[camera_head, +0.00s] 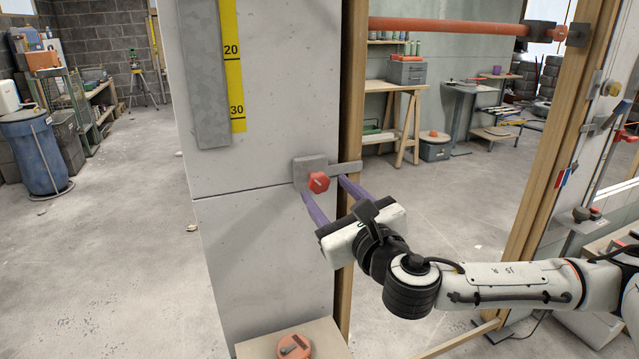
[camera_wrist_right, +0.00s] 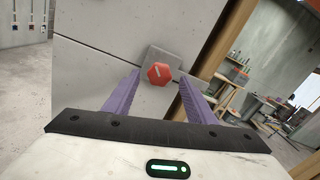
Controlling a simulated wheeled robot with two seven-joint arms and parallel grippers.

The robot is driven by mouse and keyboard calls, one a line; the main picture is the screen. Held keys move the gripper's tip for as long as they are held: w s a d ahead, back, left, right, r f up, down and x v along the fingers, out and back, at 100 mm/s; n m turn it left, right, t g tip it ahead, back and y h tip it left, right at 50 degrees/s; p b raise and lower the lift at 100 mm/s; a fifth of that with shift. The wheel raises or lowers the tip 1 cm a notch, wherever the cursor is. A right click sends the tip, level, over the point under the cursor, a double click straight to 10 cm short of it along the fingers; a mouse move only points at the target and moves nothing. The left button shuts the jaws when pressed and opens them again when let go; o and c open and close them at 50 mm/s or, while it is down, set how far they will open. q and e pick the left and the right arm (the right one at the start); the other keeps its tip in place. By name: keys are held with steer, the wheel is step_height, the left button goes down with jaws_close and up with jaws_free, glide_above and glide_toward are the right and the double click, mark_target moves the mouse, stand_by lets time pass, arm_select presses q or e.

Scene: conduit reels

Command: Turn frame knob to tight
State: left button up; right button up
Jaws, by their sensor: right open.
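The frame knob (camera_head: 319,182) is a small red knob with a pale mark on its face. It sits on a grey metal plate (camera_head: 306,170) fixed to the grey wall panel, with a short metal bar reaching right to the wooden post. It also shows as a red hexagon in the right wrist view (camera_wrist_right: 159,74). My right gripper (camera_head: 325,187) is open, its purple fingers pointing at the plate. In the right wrist view the knob lies ahead, between and beyond the fingertips; whether they touch anything is unclear. My left gripper is not in view.
The wall panel (camera_head: 262,240) stands beside a wooden post (camera_head: 351,100). A yellow ruler strip (camera_head: 233,70) and a grey metal strip (camera_head: 203,75) are above the knob. Below, an orange round piece (camera_head: 294,346) lies on a small ledge. An orange conduit (camera_head: 450,27) runs across the top right.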

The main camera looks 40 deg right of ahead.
mark_target(321, 186)
steer(key=shift+x, duration=2.4)
steer(key=shift+c, duration=0.2)
steer(key=c, duration=1)
